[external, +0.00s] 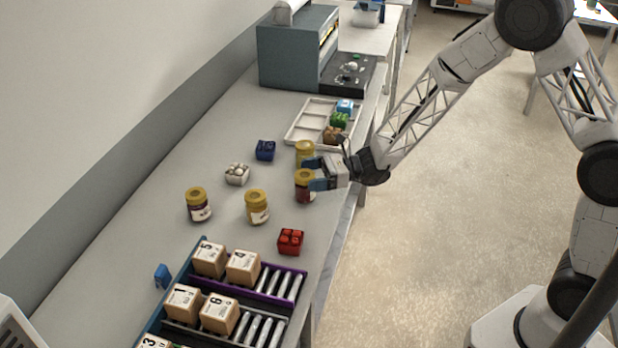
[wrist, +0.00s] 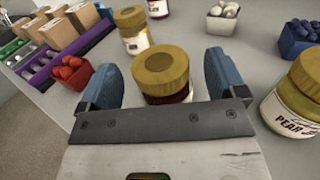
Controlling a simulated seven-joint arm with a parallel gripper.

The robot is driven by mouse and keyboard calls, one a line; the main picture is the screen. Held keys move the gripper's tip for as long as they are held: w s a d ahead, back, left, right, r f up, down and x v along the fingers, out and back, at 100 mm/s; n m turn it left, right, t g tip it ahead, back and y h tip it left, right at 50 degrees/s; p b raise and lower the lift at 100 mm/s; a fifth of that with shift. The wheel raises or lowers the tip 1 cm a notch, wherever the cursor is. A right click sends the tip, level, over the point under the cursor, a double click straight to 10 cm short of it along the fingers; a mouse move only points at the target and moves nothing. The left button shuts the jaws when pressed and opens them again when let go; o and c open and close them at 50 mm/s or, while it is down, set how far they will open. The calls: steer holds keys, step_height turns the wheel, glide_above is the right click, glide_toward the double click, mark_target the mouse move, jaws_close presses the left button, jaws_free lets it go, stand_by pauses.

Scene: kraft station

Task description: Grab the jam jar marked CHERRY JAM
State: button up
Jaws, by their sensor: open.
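My gripper (external: 311,174) is open around a dark red jam jar with a gold lid (external: 304,186). In the wrist view the jar (wrist: 165,76) stands between the two blue fingers of my gripper (wrist: 168,78), with gaps visible; its label is hidden. A pale jar labelled PEAR (wrist: 290,112) stands to the right in the wrist view, and at the back in the external view (external: 305,151). Another pale jar (external: 257,206) and a dark jar (external: 198,204) stand further left on the table; their labels are too small to read.
A red basket (external: 290,241), a white one (external: 237,174) and a blue one (external: 265,150) stand on the table. A divided tray (external: 309,122) lies behind my gripper. Roller racks with numbered boxes (external: 243,267) are at the front. The table is clear between the jars.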

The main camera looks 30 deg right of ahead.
steer(key=shift+x, duration=1.1)
steer(key=shift+c, duration=0.5)
steer(key=c, duration=1.1)
steer(key=shift+c, duration=0.2)
steer(key=shift+r, duration=0.2)
steer(key=shift+r, duration=1.4)
steer(key=shift+s+d+r, duration=0.2)
steer(key=shift+s+r, duration=0.05)
steer(key=s+d+r, duration=0.1)
steer(key=s+d, duration=0.7)
steer(key=s, duration=0.5)
